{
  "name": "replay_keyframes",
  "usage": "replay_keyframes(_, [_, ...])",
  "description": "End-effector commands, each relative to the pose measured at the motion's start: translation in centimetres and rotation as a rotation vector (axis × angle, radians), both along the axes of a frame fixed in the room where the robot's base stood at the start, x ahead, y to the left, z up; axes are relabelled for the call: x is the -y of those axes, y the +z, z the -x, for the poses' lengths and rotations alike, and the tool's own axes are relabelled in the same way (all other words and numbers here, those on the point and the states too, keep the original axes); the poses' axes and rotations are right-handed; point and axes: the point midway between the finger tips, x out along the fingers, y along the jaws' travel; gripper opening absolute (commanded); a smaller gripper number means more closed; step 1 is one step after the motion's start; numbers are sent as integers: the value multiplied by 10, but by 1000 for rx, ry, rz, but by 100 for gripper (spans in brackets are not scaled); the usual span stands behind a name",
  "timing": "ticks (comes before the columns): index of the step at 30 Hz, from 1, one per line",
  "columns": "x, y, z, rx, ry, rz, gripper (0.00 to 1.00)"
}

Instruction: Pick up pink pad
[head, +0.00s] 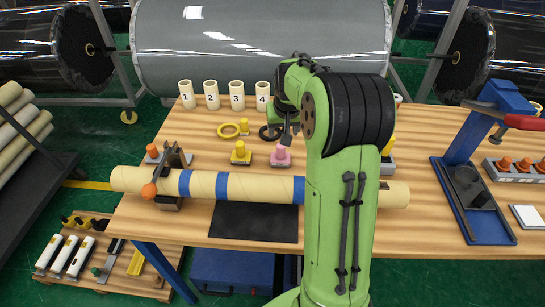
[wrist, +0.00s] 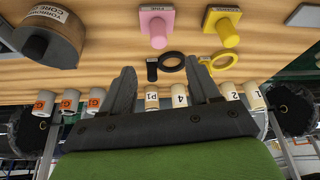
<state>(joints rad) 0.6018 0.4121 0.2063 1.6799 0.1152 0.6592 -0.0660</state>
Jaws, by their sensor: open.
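The pink pad (head: 281,156) has a square base and a round upright knob. It stands on the wooden table, just right of a yellow pad (head: 241,153). In the wrist view the pink pad (wrist: 156,26) is at the top centre, with the yellow pad (wrist: 222,27) to its right. My gripper (head: 290,135) is above the table behind the pink pad, partly hidden by my arm. In the wrist view my gripper (wrist: 165,85) has its two dark fingers spread apart with nothing between them. The pink pad lies beyond the fingertips, apart from them.
A black ring (wrist: 171,62) and a yellow ring (head: 229,130) lie near the pads. Numbered cups (head: 237,95) stand along the back edge. A long tan roll (head: 229,186) lies across the front. A blue press (head: 478,150) stands at the right. Bare wood surrounds the pads.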

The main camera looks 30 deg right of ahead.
Motion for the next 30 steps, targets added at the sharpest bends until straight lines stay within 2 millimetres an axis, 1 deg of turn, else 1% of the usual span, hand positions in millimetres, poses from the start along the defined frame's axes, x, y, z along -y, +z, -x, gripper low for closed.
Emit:
replay_keyframes(1, [2, -17, -4, -5, 2, -4, 61])
replay_keyframes(6, [9, -56, -19, -4, 0, -3, 61])
replay_keyframes(9, [11, -69, -24, -2, 0, -2, 61])
replay_keyframes(11, [12, -74, -27, -1, 1, -1, 61])
replay_keyframes(13, [14, -83, -29, -2, 1, -1, 61])
replay_keyframes(18, [19, -114, -39, -3, 3, -3, 61])
replay_keyframes(21, [21, -122, -43, -1, 1, -1, 61])
replay_keyframes(27, [22, -122, -44, 0, 2, 1, 61])
replay_keyframes(28, [21, -122, -44, 0, 2, 0, 58])
replay_keyframes(30, [22, -121, -43, 0, 2, 0, 47])
